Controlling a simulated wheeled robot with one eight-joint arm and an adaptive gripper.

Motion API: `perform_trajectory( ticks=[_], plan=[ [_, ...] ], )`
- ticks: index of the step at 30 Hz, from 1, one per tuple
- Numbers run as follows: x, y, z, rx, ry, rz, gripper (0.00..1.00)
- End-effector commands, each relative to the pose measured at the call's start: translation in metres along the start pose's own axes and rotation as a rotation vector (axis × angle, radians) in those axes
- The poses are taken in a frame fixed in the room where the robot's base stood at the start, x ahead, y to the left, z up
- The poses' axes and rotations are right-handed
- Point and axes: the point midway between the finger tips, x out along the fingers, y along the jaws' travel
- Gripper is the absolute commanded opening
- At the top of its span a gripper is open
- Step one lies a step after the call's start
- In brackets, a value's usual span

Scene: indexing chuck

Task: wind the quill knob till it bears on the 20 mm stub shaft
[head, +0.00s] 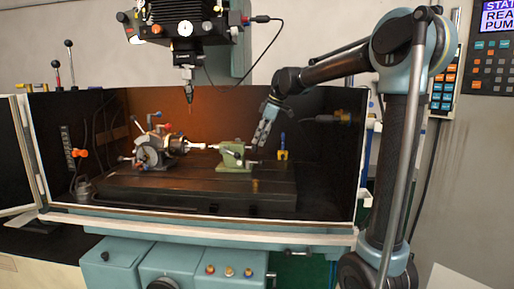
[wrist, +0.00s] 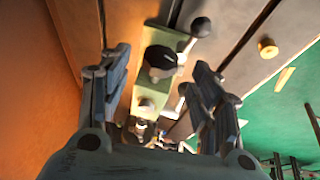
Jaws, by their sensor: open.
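The green tailstock (head: 235,158) stands on the dark machine table, right of the indexing chuck (head: 150,150). A pale shaft (head: 200,146) lies between them; whether the quill touches it is too small to tell. My gripper (head: 262,135) is tilted downward just right of and above the tailstock. In the wrist view the fingers of my open gripper (wrist: 160,62) stand on either side of the green tailstock (wrist: 178,42). A dark round knob (wrist: 161,57) shows between the fingers, with no visible contact. A ball-ended lever (wrist: 200,27) sticks out beside it. The chuck is partly hidden low in that view.
A small brass piece (wrist: 267,47) lies on the table to the right in the wrist view. A blue and yellow item (head: 283,150) stands behind the tailstock at right. The spindle head (head: 186,60) hangs above. Enclosure walls close the left, back and right.

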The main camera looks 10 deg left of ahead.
Motion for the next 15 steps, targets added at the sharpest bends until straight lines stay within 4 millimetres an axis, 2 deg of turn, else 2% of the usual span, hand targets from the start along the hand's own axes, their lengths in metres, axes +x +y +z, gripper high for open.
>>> perform_trajectory(
  ticks=[6, 15],
  plan=[
    [0.030, 0.000, 0.000, 0.000, 0.000, 0.000, 0.58],
    [0.044, 0.000, 0.000, 0.000, 0.000, 0.000, 0.58]
  ],
)
